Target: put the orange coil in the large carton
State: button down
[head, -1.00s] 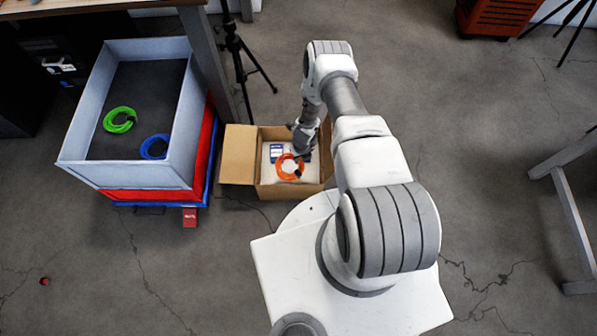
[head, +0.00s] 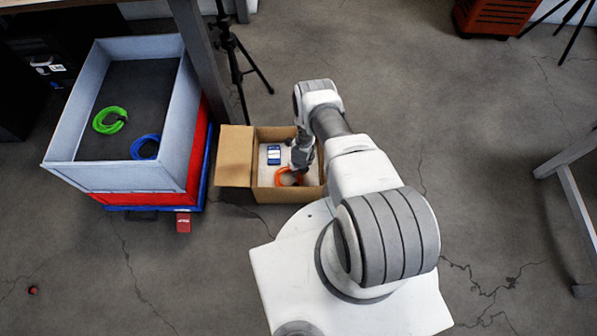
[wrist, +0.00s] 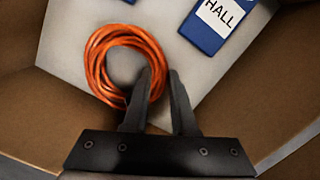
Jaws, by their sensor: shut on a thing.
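The orange coil (head: 281,174) is inside the open cardboard carton (head: 285,196), low over its pale floor, partly hidden by my gripper. In the wrist view the coil (wrist: 96,62) is a round bundle of orange cable left of the fingertips. My gripper (head: 299,166) reaches down into the carton. In the wrist view its fingers (wrist: 160,72) are shut on the coil's right side, one finger over the ring and the other outside it. I cannot tell whether the coil touches the floor.
A blue box (head: 274,154) lies in the carton; one labelled HALL (wrist: 212,22) shows in the wrist view. The carton's flap (head: 234,158) spreads left. A grey bin (head: 120,178) holds green (head: 109,120) and blue (head: 145,147) coils. A tripod (head: 232,50) stands behind.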

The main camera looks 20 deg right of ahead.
jog(key=shift+f, duration=0.15)
jog(key=c, duration=0.7)
grip_release()
